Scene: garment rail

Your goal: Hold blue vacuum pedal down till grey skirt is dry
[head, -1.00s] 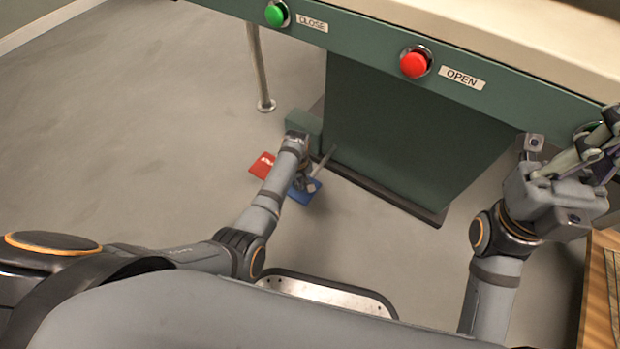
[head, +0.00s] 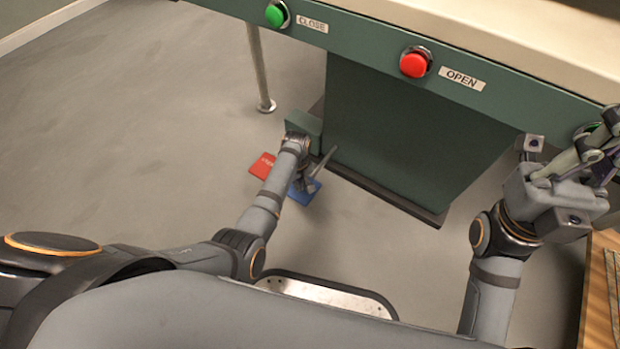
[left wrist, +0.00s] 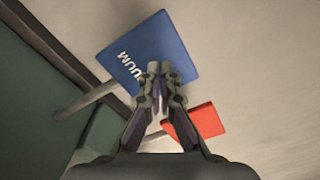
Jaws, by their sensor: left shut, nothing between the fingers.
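The blue vacuum pedal (head: 307,194) is on the floor beside the green machine's base, partly covered by my left arm and gripper in the head view. In the left wrist view the blue pedal (left wrist: 165,45) shows part of its white lettering, "UUM". My left gripper (left wrist: 158,70) is shut and empty, its fingertips in front of the pedal's near edge. I cannot tell whether they touch it or whether the pedal is pressed down. My right gripper (head: 606,150) is at the right edge, partly cut off. The grey skirt is not in view.
A red pedal (head: 262,165) lies just left of the blue one. The green machine panel (head: 410,130) stands behind, with a green CLOSE button (head: 277,14) and a red OPEN button (head: 414,64) above. A metal leg (head: 259,70) stands at left. The left floor is clear.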

